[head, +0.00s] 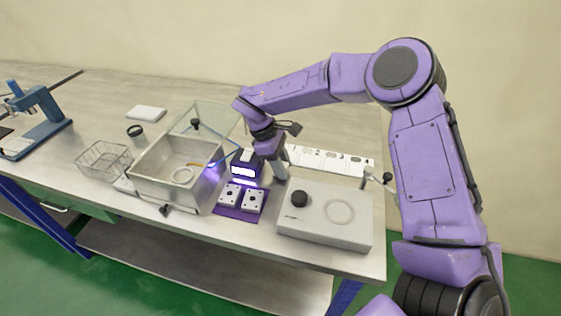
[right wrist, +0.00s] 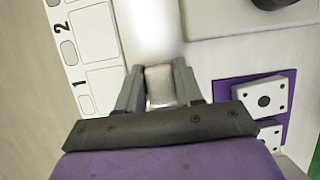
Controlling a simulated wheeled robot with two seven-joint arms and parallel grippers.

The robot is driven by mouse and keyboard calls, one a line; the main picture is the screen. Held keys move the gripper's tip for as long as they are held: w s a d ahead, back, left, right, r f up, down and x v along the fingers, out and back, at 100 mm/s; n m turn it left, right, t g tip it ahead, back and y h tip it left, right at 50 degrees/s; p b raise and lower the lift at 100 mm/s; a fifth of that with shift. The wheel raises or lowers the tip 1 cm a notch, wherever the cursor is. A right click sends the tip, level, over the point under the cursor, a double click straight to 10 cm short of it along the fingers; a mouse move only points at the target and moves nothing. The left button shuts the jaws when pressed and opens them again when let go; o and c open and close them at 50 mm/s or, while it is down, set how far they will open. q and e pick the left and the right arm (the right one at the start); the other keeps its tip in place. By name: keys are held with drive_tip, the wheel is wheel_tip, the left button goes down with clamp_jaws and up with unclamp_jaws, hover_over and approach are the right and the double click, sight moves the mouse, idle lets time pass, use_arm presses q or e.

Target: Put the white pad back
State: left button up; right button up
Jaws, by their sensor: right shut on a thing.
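My right gripper (head: 277,168) is low over the bench, between the purple mat and the white numbered strip. In the right wrist view its two grey fingers (right wrist: 160,88) are shut on a small pale block, which looks like the white pad (right wrist: 160,82). In the head view the fingers and arm hide the pad. I cannot tell whether it touches the bench. The numbered strip (head: 325,160) lies behind the gripper; in the right wrist view its "1" and "2" fields (right wrist: 85,60) are to the left. My left gripper is not in view.
A purple mat (head: 229,211) with two white blocks is in front. A grey box with a black knob (head: 325,230) stands right. An open-lidded bin (head: 150,178), wire basket (head: 100,160), flat white slab (head: 146,112) and blue stand (head: 48,105) are left. The back left bench is clear.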

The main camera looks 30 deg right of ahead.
drive_tip(key=shift+s, duration=0.55)
drive_tip(key=shift+w+f, duration=0.45)
drive_tip(key=shift+w, duration=0.25)
drive_tip(key=o, duration=0.9)
drive_tip(key=shift+w, duration=0.1)
drive_tip(key=shift+s+r, duration=0.25)
drive_tip(key=shift+s, duration=0.1)
drive_tip(key=shift+w+r, duration=0.1)
use_arm(q)
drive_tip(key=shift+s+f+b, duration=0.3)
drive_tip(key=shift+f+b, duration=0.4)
drive_tip(key=shift+b, duration=0.1)
use_arm(e)
drive_tip(key=v, duration=1.2)
